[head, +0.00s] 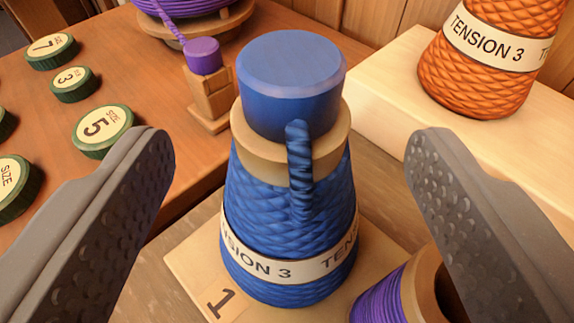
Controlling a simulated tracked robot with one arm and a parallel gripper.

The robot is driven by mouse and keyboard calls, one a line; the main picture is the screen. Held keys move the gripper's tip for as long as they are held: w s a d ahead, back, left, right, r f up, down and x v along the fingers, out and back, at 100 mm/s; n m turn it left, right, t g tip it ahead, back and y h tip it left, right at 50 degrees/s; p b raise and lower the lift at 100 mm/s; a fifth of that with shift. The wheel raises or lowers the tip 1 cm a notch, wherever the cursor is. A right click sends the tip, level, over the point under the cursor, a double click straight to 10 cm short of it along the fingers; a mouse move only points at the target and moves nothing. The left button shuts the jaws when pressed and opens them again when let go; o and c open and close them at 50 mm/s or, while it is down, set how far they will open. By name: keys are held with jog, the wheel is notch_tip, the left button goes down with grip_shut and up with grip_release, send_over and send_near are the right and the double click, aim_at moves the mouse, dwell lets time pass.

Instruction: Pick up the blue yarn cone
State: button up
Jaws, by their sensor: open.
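The blue yarn cone (260,205) stands upright in the middle of the head view, with a blue cap on top, a wooden collar and a cream band reading "TENSION 3". A twisted blue strand hangs down its front from the cap. It stands on a pale wooden block (190,268) marked "1". My gripper (283,148) is open, with one grey dimpled finger on each side of the cone. Gaps show between both fingers and the cone, and the jaws hold nothing.
An orange yarn cone (470,85) stands on a pale block (380,80) at the upper right. A purple spool (385,298) is close by at the lower right, partly behind the right finger. Several green size discs (103,127) lie at left. A purple-yarn item (203,57) stands behind.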

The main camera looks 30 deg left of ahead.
jog(key=shift+b+x, duration=1.05)
jog(key=shift+x, duration=2.05)
grip_shut()
